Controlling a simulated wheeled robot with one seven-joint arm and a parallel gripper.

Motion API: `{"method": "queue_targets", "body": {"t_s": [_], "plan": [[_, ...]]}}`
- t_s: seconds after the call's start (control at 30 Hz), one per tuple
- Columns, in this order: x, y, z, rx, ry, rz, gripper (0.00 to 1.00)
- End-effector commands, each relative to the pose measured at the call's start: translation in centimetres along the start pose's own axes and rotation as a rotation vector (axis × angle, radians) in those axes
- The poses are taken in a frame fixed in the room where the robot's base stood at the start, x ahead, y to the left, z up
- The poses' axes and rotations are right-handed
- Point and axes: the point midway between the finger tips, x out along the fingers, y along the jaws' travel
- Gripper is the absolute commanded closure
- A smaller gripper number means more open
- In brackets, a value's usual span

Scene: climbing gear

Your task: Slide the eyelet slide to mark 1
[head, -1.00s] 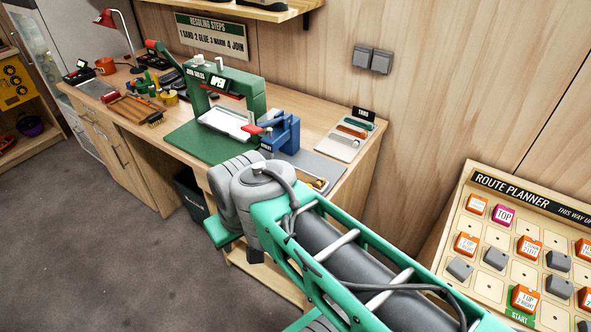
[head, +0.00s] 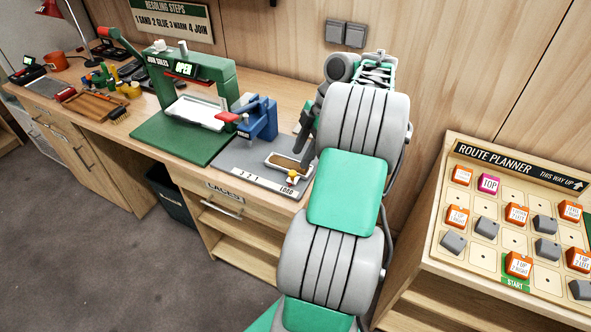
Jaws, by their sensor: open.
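The eyelet slide (head: 272,160) appears as a pale, shallow tray with a brown inside and a small yellow-and-white knob (head: 292,177) at its front. It sits at the right end of the grey base plate (head: 235,160), by the word LOAD (head: 287,190). The marks 3, 2, 1 (head: 248,177) run along the plate's front edge, to the left of LOAD. The blue eyelet press (head: 262,120) with a red handle stands behind and left of the slide. My gripper (head: 302,148) is open, pointing down just above the slide's right side. My arm hides part of this area.
A green sole press (head: 222,85) showing OPEN stands to the left on its green base. The bench's front edge has a LACES drawer (head: 225,192). A route planner board (head: 510,215) stands at the right. A dark bin (head: 168,190) is under the bench.

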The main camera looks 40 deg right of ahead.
Motion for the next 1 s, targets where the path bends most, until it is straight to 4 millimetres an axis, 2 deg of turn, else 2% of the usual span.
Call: {"method": "queue_targets", "body": {"t_s": [0.03, 0.23, 0.37, 0.6, 1.0], "plan": [[1.6, -0.1, 0.1, 0.001, 0.001, -0.001, 0.57], [4.9, 0.0, 0.0, 0.003, 0.001, 0.0, 0.57], [5.7, 0.0, 0.0, 0.003, -0.001, 0.001, 0.57], [5.8, 0.1, -0.1, 0.005, -0.001, 0.002, 0.57], [5.8, 0.1, -0.1, 0.005, -0.001, 0.001, 0.9]]}}
